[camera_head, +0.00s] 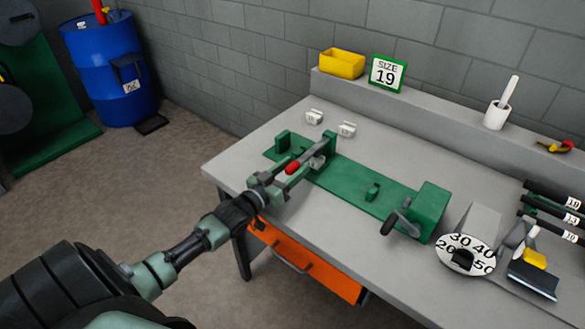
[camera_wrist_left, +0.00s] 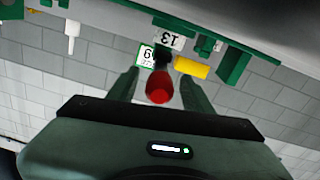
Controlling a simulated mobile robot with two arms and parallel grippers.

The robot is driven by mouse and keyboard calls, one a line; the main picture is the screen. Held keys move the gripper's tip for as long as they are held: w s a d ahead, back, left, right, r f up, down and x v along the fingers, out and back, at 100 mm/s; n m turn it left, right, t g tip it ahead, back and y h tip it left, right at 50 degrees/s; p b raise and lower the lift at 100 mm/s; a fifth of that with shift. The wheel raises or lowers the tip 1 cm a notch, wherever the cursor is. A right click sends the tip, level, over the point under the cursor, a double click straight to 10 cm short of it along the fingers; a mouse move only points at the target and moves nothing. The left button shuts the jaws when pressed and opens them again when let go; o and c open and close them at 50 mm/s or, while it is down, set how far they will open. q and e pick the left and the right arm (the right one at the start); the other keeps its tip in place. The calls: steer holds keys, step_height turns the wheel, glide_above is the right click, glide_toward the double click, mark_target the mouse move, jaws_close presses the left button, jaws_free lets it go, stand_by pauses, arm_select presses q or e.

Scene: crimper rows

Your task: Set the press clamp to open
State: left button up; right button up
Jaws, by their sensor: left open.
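The press clamp is on the left end of a long green press base (camera_head: 340,183) on the bench. Its red handle (camera_head: 293,167) points toward my left arm, and a grey arm (camera_head: 316,152) runs from it to a green upright. My left gripper (camera_head: 286,174) is open at the red handle's free end. In the left wrist view the red handle (camera_wrist_left: 159,88) shows end-on between the two spread fingers (camera_wrist_left: 158,76), with gaps on both sides. The fingers do not appear to be closed on it. My right gripper is not in view.
The press's green block (camera_head: 430,208) with a black crank (camera_head: 402,224) stands to the right, beside a numbered dial (camera_head: 465,254). Two small white numbered blocks (camera_head: 346,129) lie behind the clamp. A yellow bin (camera_head: 342,63) and "SIZE 19" sign (camera_head: 387,73) stand on the ledge. An orange drawer (camera_head: 305,262) is below.

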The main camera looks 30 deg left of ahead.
arm_select(q)
jaws_close()
stand_by(1.4)
